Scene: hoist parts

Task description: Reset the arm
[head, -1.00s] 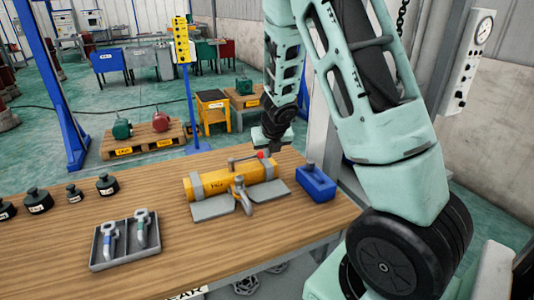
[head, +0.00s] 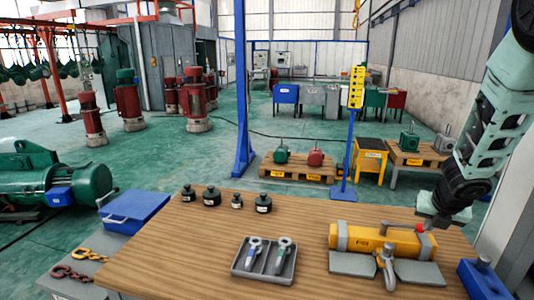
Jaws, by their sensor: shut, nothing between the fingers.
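My arm comes in from the top right of the head view and hangs down over the right side of the wooden table (head: 190,262). Its end, my gripper (head: 437,222), is above the right end of a yellow cylindrical lifting device (head: 372,238). The fingers are small and dark here, and I see nothing held. The yellow device lies on the table with grey plates and a shackle in front and a red-tipped lever at its right end. Whether the gripper touches the lever cannot be told.
A grey tray (head: 236,271) with two shackle-like parts lies left of the yellow device. Several dark weights (head: 263,203) line the back edge. A blue block (head: 483,275) sits at the right. A blue box (head: 135,211) and hooks (head: 102,255) are further left. The table's left front is bare.

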